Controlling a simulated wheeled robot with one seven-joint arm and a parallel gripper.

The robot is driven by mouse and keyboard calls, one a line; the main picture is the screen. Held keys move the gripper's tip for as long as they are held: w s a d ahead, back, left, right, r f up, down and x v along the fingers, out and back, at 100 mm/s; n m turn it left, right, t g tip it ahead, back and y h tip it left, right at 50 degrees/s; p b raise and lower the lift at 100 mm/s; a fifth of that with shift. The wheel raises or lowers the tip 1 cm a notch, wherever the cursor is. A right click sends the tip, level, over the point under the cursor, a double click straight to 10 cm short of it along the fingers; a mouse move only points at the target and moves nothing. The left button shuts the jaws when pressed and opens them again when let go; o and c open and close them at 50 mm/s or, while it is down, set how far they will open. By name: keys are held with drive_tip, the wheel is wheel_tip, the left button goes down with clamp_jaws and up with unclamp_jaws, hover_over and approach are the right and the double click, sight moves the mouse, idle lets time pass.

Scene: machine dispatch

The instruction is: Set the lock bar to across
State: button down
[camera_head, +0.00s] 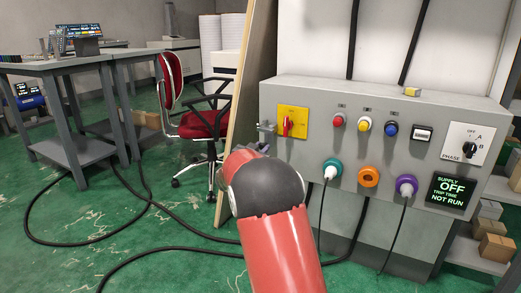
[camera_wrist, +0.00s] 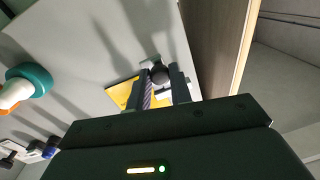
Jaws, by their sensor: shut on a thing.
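The grey control panel (camera_head: 310,150) carries a yellow plate with a red rotary handle (camera_head: 286,124) at its upper left. A small grey fitting (camera_head: 266,128) sticks out at the panel's left edge, beside the yellow plate; it looks like the lock bar, but I cannot tell its setting. In the wrist view, my gripper (camera_wrist: 160,80) is shut on a small part with a dark round end (camera_wrist: 160,73), apparently the lock bar. The yellow plate (camera_wrist: 122,93) lies just behind the fingers.
Teal (camera_head: 331,168), orange (camera_head: 368,177) and purple (camera_head: 406,185) sockets sit low on the panel; cables hang from the teal and purple ones. The display (camera_head: 453,192) reads supply OFF. A wooden board (camera_head: 243,90) stands close left of the panel, with a red chair (camera_head: 195,115) beyond.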

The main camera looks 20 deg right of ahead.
drive_tip(key=s+d+b, duration=0.1)
drive_tip(key=s+d, duration=0.1)
drive_tip(key=s, duration=0.1)
drive_tip(key=shift+d+f, duration=0.1)
drive_tip(key=shift+d, duration=0.05)
drive_tip(key=c, duration=1.3)
unclamp_jaws()
drive_tip(key=shift+d, duration=0.1)
drive_tip(key=shift+o, duration=0.2)
drive_tip(key=v, duration=0.8)
